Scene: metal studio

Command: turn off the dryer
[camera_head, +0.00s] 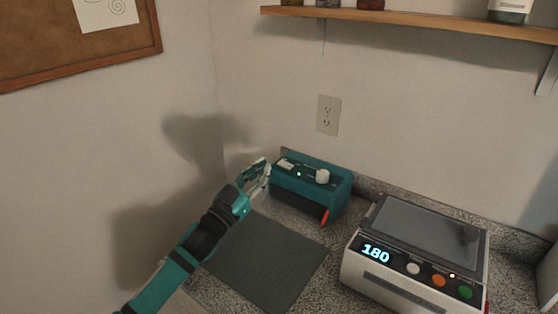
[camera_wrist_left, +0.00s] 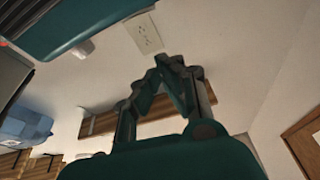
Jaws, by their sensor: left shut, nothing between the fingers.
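A teal box (camera_head: 313,185) stands at the back of the counter, with a white knob, a green light and a pale patch on top and a red part at its front. A white machine (camera_head: 398,284) with a dark lid, a lit "180" and coloured buttons stands right of it. Neither carries a name I can read, so I cannot tell which is the dryer. My left gripper (camera_head: 262,174) is shut and empty at the teal box's left end; contact is unclear. In the left wrist view the fingers (camera_wrist_left: 166,68) meet, below the teal box (camera_wrist_left: 90,22).
A dark mat (camera_head: 265,258) lies on the counter in front of the teal box. A wall outlet (camera_head: 328,115) is above it. A wooden shelf (camera_head: 420,19) with jars runs along the wall, and a corkboard (camera_head: 60,45) hangs at left.

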